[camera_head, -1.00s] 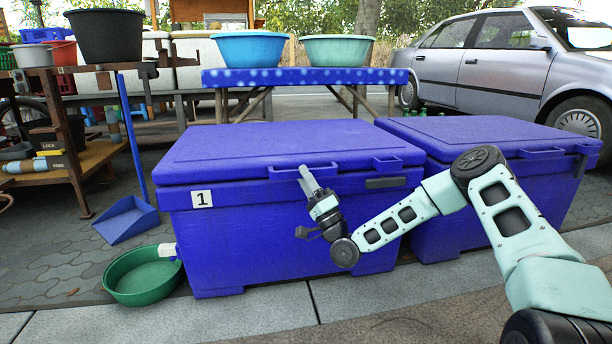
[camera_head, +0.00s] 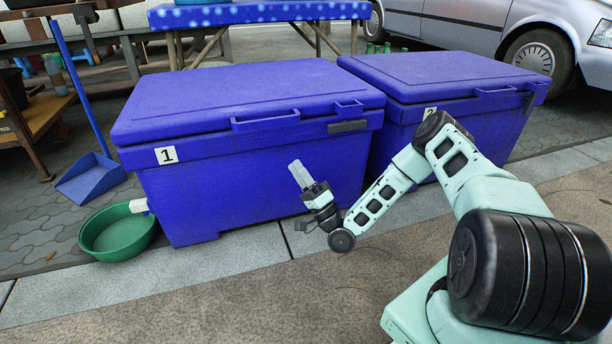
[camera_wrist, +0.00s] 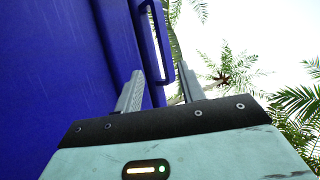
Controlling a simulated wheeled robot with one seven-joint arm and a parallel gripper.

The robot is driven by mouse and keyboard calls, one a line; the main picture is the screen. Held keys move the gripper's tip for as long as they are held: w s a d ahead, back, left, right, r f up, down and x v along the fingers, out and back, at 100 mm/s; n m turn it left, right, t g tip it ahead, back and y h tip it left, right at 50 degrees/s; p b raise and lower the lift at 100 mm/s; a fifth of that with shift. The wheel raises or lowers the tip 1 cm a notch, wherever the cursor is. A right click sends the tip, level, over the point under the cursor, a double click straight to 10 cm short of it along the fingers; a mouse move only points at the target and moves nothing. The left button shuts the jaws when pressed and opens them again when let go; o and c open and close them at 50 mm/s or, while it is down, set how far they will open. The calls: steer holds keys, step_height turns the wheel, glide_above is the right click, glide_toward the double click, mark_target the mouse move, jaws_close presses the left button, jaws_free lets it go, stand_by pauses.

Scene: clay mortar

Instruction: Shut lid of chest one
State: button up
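Chest one (camera_head: 230,190) is a large blue chest with a white "1" label, left of centre in the head view. Its blue lid (camera_head: 240,92) lies flat on the body, and no gap shows along the front edge. The lid's handle (camera_head: 265,121) is on the front edge; a blue handle (camera_wrist: 153,40) also shows in the wrist view beyond the fingers. My gripper (camera_head: 301,172) is in front of the chest, below and right of that handle and apart from it. In the wrist view my gripper (camera_wrist: 160,72) has its fingers spread with nothing held between them.
A second blue chest (camera_head: 440,80) stands close on the right. A green basin (camera_head: 118,235) and a blue dustpan (camera_head: 91,181) are at the left. A blue table (camera_head: 260,13) stands behind, and a car (camera_head: 480,30) is at the back right. The pavement in front is clear.

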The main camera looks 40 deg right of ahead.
steer(key=shift+p+v, duration=0.35)
steer(key=shift+v, duration=1.5)
